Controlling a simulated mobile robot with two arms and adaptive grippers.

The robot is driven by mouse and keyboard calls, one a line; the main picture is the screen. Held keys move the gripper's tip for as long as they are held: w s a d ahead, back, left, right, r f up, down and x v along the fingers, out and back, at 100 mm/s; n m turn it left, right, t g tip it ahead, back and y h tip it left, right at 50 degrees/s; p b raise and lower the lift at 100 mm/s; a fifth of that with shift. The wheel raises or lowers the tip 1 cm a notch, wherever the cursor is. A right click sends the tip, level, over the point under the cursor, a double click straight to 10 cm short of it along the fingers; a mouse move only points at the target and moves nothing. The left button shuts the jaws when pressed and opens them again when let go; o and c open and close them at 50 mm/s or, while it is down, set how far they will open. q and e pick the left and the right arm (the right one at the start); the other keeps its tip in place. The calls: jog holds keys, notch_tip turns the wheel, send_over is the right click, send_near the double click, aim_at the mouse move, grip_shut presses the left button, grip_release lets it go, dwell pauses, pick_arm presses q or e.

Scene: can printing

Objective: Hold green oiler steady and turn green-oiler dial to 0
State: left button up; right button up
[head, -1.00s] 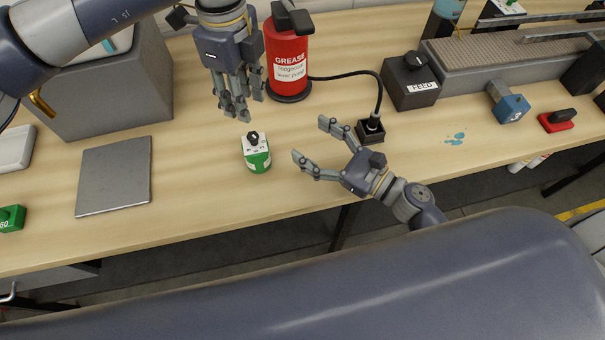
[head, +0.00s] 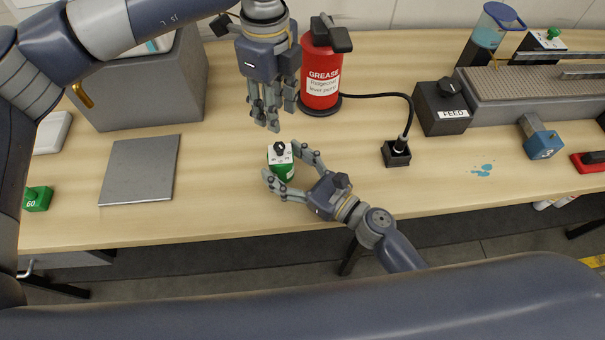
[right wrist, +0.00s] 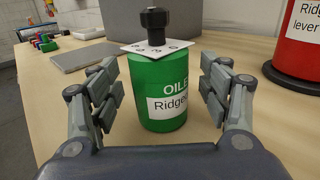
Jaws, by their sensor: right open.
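The green oiler (head: 284,173) stands upright on the bench, a green can with a white top plate and a black dial (head: 280,148). It also shows in the right wrist view (right wrist: 157,85), with its black dial (right wrist: 154,22) on top; the dial's setting is too small to read. My right gripper (head: 293,170) is open, with its fingers on either side of the oiler and gaps between them and the can in the right wrist view. My left gripper (head: 272,125) points down above and behind the oiler, apart from it. Whether its fingers are open or shut is unclear.
A red grease pump (head: 321,85) stands behind the oiler, its black hose running to a black block (head: 397,153). A grey metal plate (head: 140,168) lies to the left, before a grey cabinet (head: 150,90). A FEED box (head: 442,108) stands at right. Bench around the oiler is clear.

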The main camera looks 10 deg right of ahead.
jog(key=shift+x, duration=0.8)
